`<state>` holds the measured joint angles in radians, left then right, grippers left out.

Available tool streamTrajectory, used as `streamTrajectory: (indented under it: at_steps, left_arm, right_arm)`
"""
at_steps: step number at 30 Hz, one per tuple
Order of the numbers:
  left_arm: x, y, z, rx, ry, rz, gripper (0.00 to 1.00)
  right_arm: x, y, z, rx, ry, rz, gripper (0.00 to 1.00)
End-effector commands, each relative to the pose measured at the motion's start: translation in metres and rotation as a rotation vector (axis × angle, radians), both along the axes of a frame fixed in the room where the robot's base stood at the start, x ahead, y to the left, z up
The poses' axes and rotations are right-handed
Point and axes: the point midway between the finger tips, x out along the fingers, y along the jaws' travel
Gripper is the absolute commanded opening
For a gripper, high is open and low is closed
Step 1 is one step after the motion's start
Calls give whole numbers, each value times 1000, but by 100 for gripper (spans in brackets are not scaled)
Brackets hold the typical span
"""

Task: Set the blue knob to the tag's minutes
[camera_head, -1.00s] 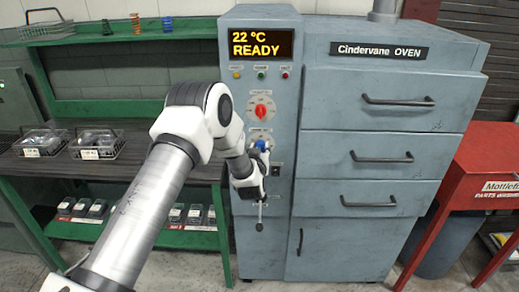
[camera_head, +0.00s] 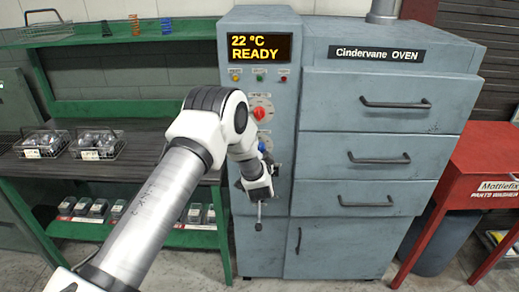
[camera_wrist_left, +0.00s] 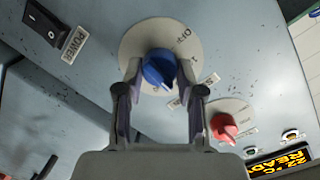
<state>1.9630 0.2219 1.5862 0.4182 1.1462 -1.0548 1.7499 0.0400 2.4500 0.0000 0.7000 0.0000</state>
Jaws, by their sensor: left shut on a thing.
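The blue knob (camera_head: 262,146) is on the front of the grey oven's control column, below the red knob (camera_head: 260,113). In the left wrist view the blue knob (camera_wrist_left: 159,66) sits on a round pale dial plate (camera_wrist_left: 133,48), with "OFF" lettering readable near its edge. My left gripper (camera_wrist_left: 158,78) is shut on the blue knob, one finger on each side. In the head view my left gripper (camera_head: 265,158) is partly hidden by its own wrist. Two wire baskets carry white tags (camera_head: 32,153) (camera_head: 90,155), too small to read. My right gripper is not in view.
The oven display (camera_head: 259,47) reads 22 °C READY. Three small lamps sit beneath it. A POWER switch (camera_wrist_left: 43,26) is near the blue dial. A green bench (camera_head: 130,127) stands left, a red parts washer (camera_head: 487,170) right. Drawer handles (camera_head: 396,103) stick out on the oven.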

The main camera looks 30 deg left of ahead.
Motion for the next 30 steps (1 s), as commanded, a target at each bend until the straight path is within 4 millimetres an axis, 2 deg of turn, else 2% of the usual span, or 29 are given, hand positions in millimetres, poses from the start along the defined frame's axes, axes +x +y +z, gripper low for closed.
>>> streamTrajectory:
  at_steps: [18,30]
  left_arm:
    - [2,-2,0,483,292,0,3]
    - [2,-2,0,664,402,0,3]
  right_arm:
    - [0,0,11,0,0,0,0]
    - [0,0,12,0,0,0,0]
